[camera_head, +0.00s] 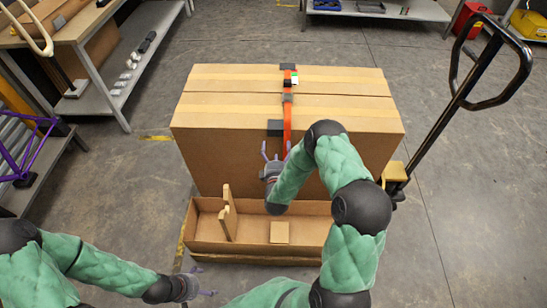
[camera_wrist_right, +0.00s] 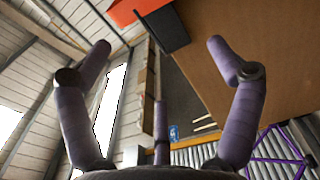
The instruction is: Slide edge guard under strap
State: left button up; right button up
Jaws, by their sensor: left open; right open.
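An orange strap (camera_head: 287,113) runs over the large cardboard box (camera_head: 220,150) and down its front face, with a dark buckle (camera_head: 287,98) on top. A dark edge guard (camera_head: 274,127) sits at the box's front top edge, just left of the strap; I cannot tell if any of it is under the strap. It also shows as a dark piece in the right wrist view (camera_wrist_right: 166,28), against the orange strap (camera_wrist_right: 128,10). Another dark guard (camera_head: 287,67) is at the back edge. My right gripper (camera_head: 275,155) is open and empty, just below the front guard. My left gripper (camera_head: 203,281) is open and empty, low at left.
A shallow cardboard tray (camera_head: 200,232) with upright and flat cardboard pieces lies before the box, below my right gripper. A pallet-jack handle (camera_head: 455,105) stands at right. A workbench with a shelf (camera_head: 115,90) is at left.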

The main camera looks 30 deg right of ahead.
aim_at(286, 132)
jog(key=b+x, duration=0.1)
jog(key=x, duration=0.6)
jog(key=shift+w+d+b, duration=0.15)
jog(key=shift+w+b, duration=0.1)
jog(key=shift+b, duration=0.15)
jog(key=shift+c, duration=0.3)
jog(key=c, duration=1.2)
jog(key=shift+o, duration=1.3)
jog(key=shift+s+d, duration=0.15)
jog(key=shift+s+d, duration=0.45)
jog(key=shift+d, duration=0.35)
jog(key=shift+s+d, duration=0.5)
jog(key=shift+d, duration=0.3)
